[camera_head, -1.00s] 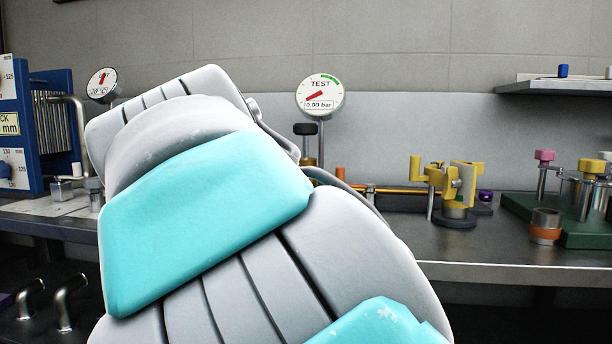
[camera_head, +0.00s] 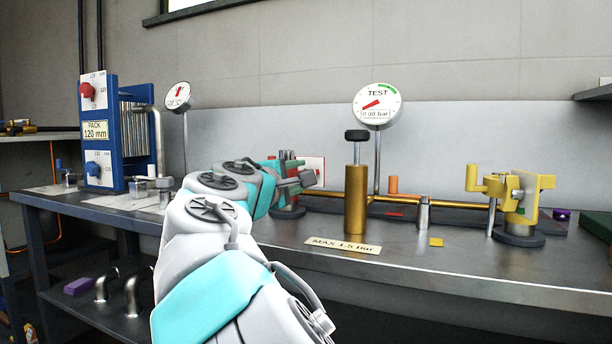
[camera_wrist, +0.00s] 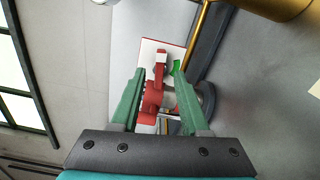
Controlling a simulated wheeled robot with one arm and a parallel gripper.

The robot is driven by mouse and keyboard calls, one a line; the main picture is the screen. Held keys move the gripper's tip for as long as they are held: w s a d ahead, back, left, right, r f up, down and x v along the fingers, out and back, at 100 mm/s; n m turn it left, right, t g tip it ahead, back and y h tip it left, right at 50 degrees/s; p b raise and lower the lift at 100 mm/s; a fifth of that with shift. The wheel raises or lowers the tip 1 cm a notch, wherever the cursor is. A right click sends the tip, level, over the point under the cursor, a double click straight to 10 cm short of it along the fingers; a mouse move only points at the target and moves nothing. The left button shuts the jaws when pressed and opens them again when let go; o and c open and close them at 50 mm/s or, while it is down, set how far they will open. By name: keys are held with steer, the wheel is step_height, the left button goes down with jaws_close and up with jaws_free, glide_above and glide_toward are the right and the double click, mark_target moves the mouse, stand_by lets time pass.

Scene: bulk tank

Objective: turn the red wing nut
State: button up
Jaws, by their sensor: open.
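A red fitting, which looks like the red wing nut (camera_wrist: 152,98), shows in the wrist view between the two green fingers of my gripper (camera_wrist: 160,76). A narrow red bar stands up from it in front of a white, red-edged plate (camera_wrist: 176,48), with a green mark beside it. The fingers are open, one on each side of the red part; I cannot tell whether either touches it. In the head view my gripper (camera_head: 308,180) is at the red fitting at the left end of the brass pipe, and my arm hides most of that fitting.
A brass post with a black knob (camera_head: 356,190) stands right of my gripper, before the TEST gauge (camera_head: 377,104) reading 0.00 bar. A brass pipe (camera_head: 340,195) runs toward a yellow fitting (camera_head: 515,200). A blue pack frame (camera_head: 98,135) stands left.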

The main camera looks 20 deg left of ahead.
steer(key=shift+w+d, duration=0.1)
steer(key=shift+w, duration=1.05)
steer(key=shift+c, duration=0.2)
jaws_close()
